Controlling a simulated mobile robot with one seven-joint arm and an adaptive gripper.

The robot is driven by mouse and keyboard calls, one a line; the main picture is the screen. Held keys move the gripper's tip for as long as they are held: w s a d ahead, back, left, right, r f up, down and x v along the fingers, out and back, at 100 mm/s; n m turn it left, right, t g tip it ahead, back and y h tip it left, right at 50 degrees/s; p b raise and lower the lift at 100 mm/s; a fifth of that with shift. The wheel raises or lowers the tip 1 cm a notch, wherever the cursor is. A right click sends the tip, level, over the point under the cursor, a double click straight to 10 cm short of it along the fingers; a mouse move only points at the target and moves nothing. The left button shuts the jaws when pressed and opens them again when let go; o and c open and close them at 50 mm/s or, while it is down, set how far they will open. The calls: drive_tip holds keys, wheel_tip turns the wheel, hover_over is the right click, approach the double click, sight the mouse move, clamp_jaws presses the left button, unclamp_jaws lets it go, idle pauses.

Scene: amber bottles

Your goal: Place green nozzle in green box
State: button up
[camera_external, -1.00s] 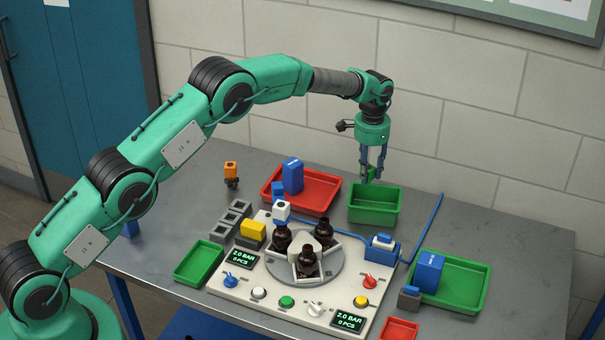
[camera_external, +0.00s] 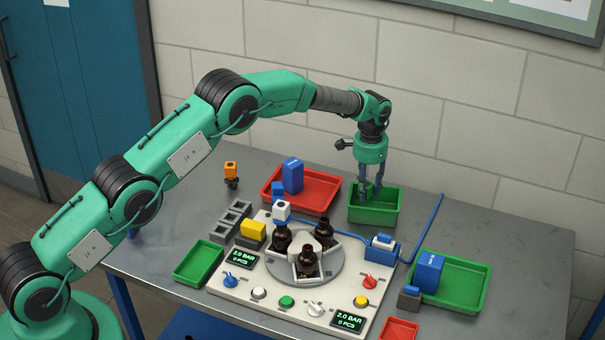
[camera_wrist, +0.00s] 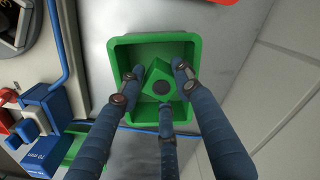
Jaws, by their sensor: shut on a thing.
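The green box (camera_external: 374,214) stands at the back of the table, in front of the wall. My gripper (camera_external: 370,194) points down with its fingers inside the box opening. In the wrist view my gripper (camera_wrist: 157,88) is shut on the green nozzle (camera_wrist: 160,71), a green block with a dark round hole, seen within the walls of the green box (camera_wrist: 118,48). The nozzle is hidden in the external view. Whether it touches the box floor I cannot tell.
A red tray (camera_external: 324,202) with a blue block stands just left of the green box. A fixture panel (camera_external: 259,290) with dark bottles lies in front. A blue hose (camera_external: 424,232) runs past the box on the right. A wider green tray (camera_external: 470,290) stands at front right.

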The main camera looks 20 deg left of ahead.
drive_tip(key=shift+f, duration=0.1)
drive_tip(key=shift+f, duration=1.9)
drive_tip(key=o, duration=1.1)
drive_tip(key=shift+f, duration=0.15)
drive_tip(key=shift+c, duration=0.2)
drive_tip(key=shift+r, duration=0.2)
wheel_tip(320, 180, up, 12)
drive_tip(key=shift+f+p, duration=0.1)
drive_tip(key=shift+p, duration=0.25)
drive_tip(key=shift+r, duration=0.2)
